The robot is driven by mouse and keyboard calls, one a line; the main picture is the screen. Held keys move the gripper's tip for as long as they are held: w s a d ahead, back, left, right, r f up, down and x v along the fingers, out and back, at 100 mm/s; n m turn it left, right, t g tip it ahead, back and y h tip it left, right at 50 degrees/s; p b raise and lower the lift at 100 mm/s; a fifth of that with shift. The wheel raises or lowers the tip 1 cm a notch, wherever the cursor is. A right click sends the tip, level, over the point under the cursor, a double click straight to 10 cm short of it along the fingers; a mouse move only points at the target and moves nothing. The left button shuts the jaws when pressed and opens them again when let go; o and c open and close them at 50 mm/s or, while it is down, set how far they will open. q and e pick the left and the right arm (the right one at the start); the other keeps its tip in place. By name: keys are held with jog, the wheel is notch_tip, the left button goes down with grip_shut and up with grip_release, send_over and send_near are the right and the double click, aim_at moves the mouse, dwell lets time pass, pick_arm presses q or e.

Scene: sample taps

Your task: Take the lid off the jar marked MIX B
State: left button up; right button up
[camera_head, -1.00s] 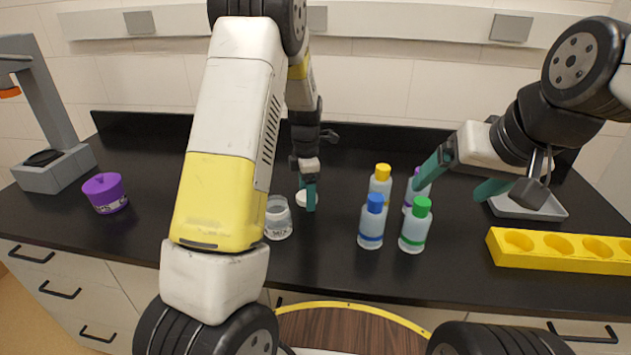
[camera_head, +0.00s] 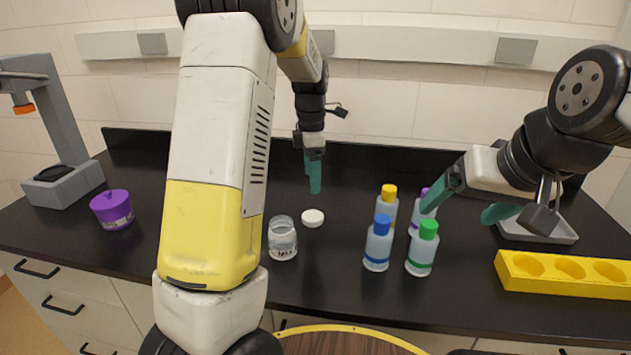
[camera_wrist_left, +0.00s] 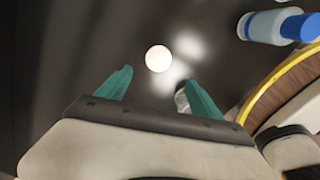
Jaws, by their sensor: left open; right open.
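A clear jar (camera_head: 282,240) stands without a lid on the black bench; its label is only partly legible. A white lid (camera_head: 312,218) lies flat on the bench just right of and behind the jar. In the left wrist view the lid (camera_wrist_left: 158,58) lies beyond and between the fingertips, and the jar (camera_wrist_left: 181,97) is partly hidden behind one finger. My left gripper (camera_head: 314,178) is open and empty above the bench, behind the lid; it also shows in the left wrist view (camera_wrist_left: 158,88). My right gripper (camera_head: 475,200) is open and empty beside the bottles.
Several capped bottles stand right of the jar, including a blue-capped one (camera_head: 378,243) and a green-capped one (camera_head: 422,248). A yellow rack (camera_head: 560,284) and grey tray (camera_head: 540,231) are at right. A purple pot (camera_head: 112,210) and grey stand (camera_head: 62,183) are at left.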

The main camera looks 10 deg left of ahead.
pick_arm(q)
jog(key=s+r+m+t+h, duration=0.1)
jog(key=s+r+m+t, duration=0.2)
jog(key=s+m, duration=0.8)
jog(key=s+r+m+t+h, duration=0.1)
jog(key=s+r+m+t, duration=0.2)
jog(key=s+r+m, duration=0.5)
jog(key=s+m, duration=0.3)
jog(key=s, duration=0.4)
jog(key=shift+s+r+m, duration=0.2)
jog(key=shift+r+m, duration=0.05)
jog(key=shift+m, duration=0.05)
